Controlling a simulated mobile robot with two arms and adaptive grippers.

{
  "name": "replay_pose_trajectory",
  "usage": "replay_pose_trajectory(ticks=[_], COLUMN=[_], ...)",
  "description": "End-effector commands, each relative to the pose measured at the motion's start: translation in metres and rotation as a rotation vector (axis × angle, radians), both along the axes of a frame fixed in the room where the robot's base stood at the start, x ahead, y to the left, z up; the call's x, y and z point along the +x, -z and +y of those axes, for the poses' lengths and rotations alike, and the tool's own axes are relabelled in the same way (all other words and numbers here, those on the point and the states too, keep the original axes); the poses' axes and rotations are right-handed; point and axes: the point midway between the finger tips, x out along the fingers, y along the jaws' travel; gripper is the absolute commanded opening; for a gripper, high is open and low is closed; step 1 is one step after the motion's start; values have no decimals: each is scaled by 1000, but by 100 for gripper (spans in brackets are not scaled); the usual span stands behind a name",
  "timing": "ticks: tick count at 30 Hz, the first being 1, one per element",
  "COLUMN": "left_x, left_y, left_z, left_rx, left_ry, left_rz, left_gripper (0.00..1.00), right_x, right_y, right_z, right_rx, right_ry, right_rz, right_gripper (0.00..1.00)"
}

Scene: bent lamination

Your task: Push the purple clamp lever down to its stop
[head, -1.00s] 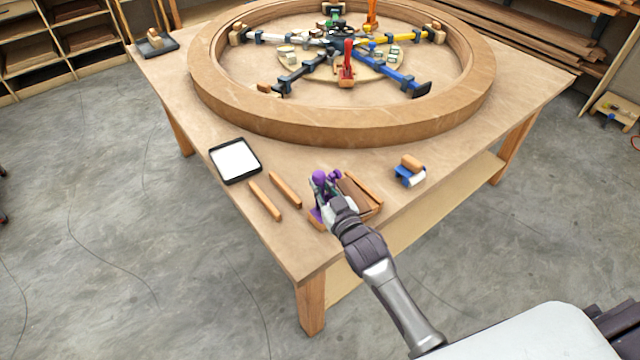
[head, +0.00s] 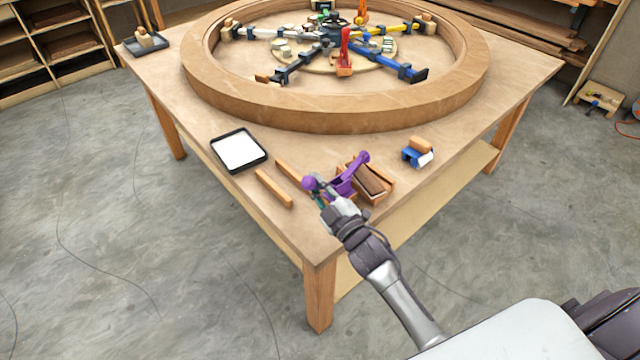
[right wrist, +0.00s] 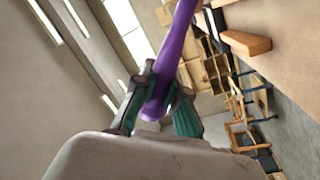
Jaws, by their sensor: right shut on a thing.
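The purple clamp (head: 345,184) sits near the table's front corner, beside a dark wooden block in a light wooden holder (head: 385,192). One purple arm slants up to the right over the block, and a round purple knob shows at the left. In the right wrist view the purple lever (right wrist: 176,45) runs between the fingers, its rounded end near the palm. My right gripper (head: 318,187) is shut on the lever, its teal finger pads on either side. The gripper hides part of the clamp's base. I cannot tell how far the lever is from its stop. My left gripper is not in view.
Two wooden sticks (head: 274,188) and a black-rimmed white tray (head: 239,150) lie left of the clamp. A blue holder with a roller (head: 417,155) lies to the right. A large wooden ring (head: 300,113) with several clamps fills the table's back.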

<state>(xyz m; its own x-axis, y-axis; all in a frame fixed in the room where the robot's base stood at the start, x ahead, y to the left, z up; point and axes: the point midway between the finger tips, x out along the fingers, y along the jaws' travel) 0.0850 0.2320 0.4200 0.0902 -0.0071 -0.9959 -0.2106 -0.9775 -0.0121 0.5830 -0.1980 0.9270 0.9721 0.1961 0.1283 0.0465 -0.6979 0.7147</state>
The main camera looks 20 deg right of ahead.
Motion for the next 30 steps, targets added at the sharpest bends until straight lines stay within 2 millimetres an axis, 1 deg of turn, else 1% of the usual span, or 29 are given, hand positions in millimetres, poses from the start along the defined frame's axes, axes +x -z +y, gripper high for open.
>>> replay_pose_trajectory(ticks=[1, 3, 12, 19, 30], left_x=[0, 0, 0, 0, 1], left_y=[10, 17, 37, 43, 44], left_z=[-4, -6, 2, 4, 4], left_rx=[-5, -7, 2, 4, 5], left_ry=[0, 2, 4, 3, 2], left_rz=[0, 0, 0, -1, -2], left_gripper=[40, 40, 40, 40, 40], right_x=[-1, -2, -5, -6, -6], right_y=[7, 11, 23, 27, 29], right_z=[3, 6, 15, 17, 18], right_rx=[-37, -91, -270, -339, -362], right_ry=[-1, -1, 0, -1, -2], right_rz=[-17, -38, -102, -127, -133], right_gripper=[0, 0, 0, 0, 0])
